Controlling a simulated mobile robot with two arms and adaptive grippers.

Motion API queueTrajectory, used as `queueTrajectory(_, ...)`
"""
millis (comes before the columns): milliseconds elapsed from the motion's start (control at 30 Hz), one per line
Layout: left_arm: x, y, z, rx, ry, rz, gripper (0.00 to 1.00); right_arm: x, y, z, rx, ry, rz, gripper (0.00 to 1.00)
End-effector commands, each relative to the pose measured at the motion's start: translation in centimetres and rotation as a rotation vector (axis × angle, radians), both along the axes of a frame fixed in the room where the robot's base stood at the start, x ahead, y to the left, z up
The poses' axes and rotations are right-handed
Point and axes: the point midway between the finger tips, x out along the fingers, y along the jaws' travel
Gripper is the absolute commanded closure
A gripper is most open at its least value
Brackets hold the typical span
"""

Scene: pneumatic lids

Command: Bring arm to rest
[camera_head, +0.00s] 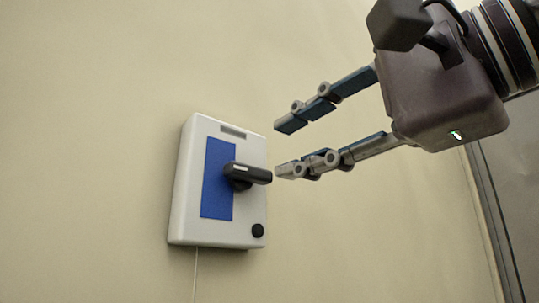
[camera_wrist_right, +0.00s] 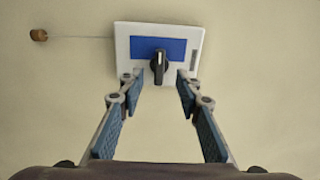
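My right gripper (camera_head: 277,148) comes in from the upper right in the head view. Its two fingers are apart with nothing between them, and it points at a white wall box. In the right wrist view the open fingers (camera_wrist_right: 160,84) stand on either side of the box's lower part. The white box (camera_head: 186,225) has a blue panel (camera_head: 216,178) and a black handle (camera_head: 250,174). The handle also shows in the right wrist view (camera_wrist_right: 159,66), in line with the gap between the fingers. In the head view the fingertips end close to the handle's end. My left gripper is not seen.
The box is on a plain beige wall (camera_head: 90,120). A small black knob (camera_head: 258,230) is at its lower right corner. A thin cord (camera_head: 195,275) hangs below; in the wrist view it leads to a brown piece (camera_wrist_right: 38,35). A grey panel (camera_head: 510,170) stands at the right.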

Motion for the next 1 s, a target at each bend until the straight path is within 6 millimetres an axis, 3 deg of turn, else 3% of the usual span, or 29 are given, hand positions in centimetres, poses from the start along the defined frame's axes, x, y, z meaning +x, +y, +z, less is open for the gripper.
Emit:
queueTrajectory(233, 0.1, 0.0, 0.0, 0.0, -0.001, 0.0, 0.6, -1.5, -1.1, -0.1, -0.001, 0.001, 0.0, 0.68)
queueTrajectory(800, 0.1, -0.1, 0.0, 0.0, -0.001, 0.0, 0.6, -1.5, -1.0, -0.1, 0.0, 0.003, 0.003, 0.68)
queueTrajectory(900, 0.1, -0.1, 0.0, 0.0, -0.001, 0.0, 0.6, -1.0, 0.0, -1.0, 0.005, 0.027, 0.043, 0.68)
queueTrajectory(1000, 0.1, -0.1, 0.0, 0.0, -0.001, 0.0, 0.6, -0.1, 2.7, -3.0, 0.032, 0.092, 0.154, 0.68)
